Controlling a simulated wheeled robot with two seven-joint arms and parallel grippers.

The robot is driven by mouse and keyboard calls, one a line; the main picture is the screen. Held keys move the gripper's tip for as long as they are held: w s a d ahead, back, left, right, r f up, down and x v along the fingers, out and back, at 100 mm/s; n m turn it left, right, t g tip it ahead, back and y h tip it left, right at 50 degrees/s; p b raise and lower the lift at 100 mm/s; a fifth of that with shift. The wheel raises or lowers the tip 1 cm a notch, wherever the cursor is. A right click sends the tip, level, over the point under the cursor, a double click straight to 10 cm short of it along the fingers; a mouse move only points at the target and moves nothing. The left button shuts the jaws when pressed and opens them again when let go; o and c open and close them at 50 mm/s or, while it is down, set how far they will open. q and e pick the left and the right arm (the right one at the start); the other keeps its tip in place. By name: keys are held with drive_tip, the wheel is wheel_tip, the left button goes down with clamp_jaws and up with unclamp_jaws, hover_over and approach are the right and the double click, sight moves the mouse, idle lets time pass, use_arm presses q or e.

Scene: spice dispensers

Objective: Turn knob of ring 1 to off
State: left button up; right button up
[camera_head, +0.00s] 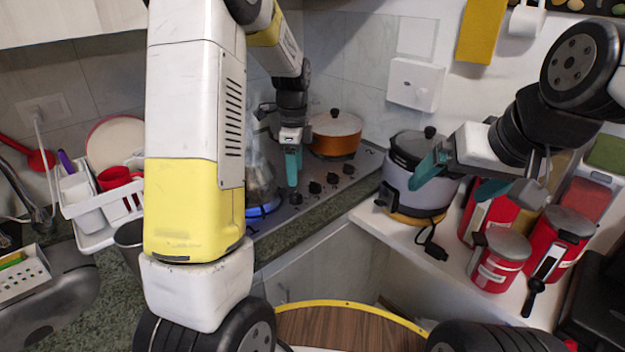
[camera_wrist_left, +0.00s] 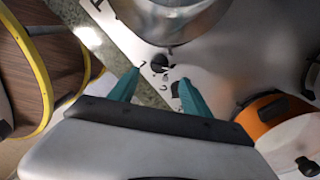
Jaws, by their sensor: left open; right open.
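The stove (camera_head: 322,200) has a row of several black knobs along its front edge. The knob of ring 1 (camera_wrist_left: 160,63) has a printed 1 beside it in the left wrist view; its pointer setting is too small to read. Another black knob (camera_wrist_left: 178,88) by a printed 2 is close by. A blue flame (camera_head: 262,209) burns under the metal kettle (camera_head: 260,182). My left gripper (camera_head: 292,183) is open above the front knobs. In the wrist view its teal fingertips (camera_wrist_left: 160,75) stand on either side of the knob of ring 1, with contact unclear. My right gripper (camera_head: 447,190) is open and empty.
An orange pot (camera_head: 335,135) stands at the back of the stove. A grey cooker (camera_head: 418,185) and red canisters (camera_head: 500,262) crowd the right counter near my right gripper. A dish rack (camera_head: 95,235) is at the left. A round wooden top (camera_head: 345,330) is below.

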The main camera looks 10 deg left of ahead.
sight(296, 193)
use_arm(q)
wheel_tip(296, 193, down, 7)
drive_tip(key=shift+f, duration=0.15)
idle(0.4)
clamp_jaws()
